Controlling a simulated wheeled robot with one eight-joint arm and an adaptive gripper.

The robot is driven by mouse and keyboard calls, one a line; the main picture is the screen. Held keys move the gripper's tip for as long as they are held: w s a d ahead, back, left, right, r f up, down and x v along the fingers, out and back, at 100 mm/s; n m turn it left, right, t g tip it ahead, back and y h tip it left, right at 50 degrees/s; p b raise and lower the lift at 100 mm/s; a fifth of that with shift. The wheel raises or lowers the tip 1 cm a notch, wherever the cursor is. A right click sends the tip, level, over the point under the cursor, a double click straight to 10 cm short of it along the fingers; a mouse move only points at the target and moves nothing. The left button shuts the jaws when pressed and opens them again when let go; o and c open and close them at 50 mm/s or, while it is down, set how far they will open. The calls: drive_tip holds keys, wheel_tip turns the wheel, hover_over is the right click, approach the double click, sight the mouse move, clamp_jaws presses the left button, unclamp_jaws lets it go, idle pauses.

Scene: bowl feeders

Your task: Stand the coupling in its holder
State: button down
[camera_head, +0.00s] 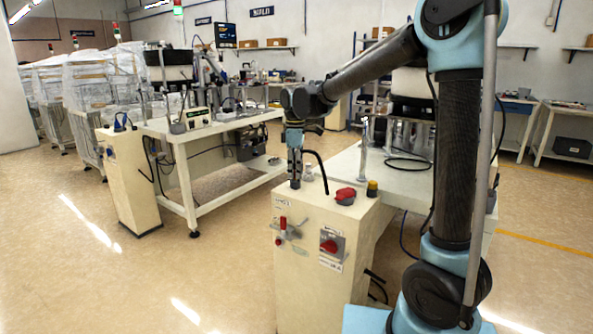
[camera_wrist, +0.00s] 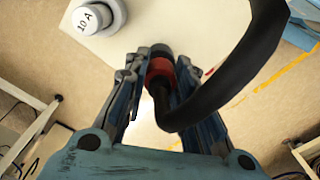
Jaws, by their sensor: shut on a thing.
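My gripper (camera_head: 295,172) points down just above the top of the cream cabinet (camera_head: 312,205), near its far left corner. In the wrist view its fingers (camera_wrist: 160,66) close around a coupling, a dark round piece with a red band (camera_wrist: 161,67). A thick black hose (camera_wrist: 240,72) bends away from it to the upper right. The hose also shows beside the gripper in the head view (camera_head: 319,163). The coupling's lower end is hidden, and I cannot tell whether it touches the cabinet top. I cannot make out its holder for certain.
A red fitting (camera_head: 346,195) and a yellow-black button (camera_head: 372,188) are nearer the right edge. A red switch (camera_head: 331,246) is on the front. A white table (camera_head: 390,180) adjoins.

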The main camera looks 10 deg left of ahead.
drive_tip(key=shift+f, duration=0.55)
idle(0.4)
drive_tip(key=c, duration=1.1)
unclamp_jaws()
drive_tip(key=shift+o, duration=0.2)
drive_tip(key=shift+r, duration=0.15)
drive_tip(key=shift+r, duration=3.5)
drive_tip(key=shift+r, duration=0.1)
drive_tip(key=shift+r, duration=1.9)
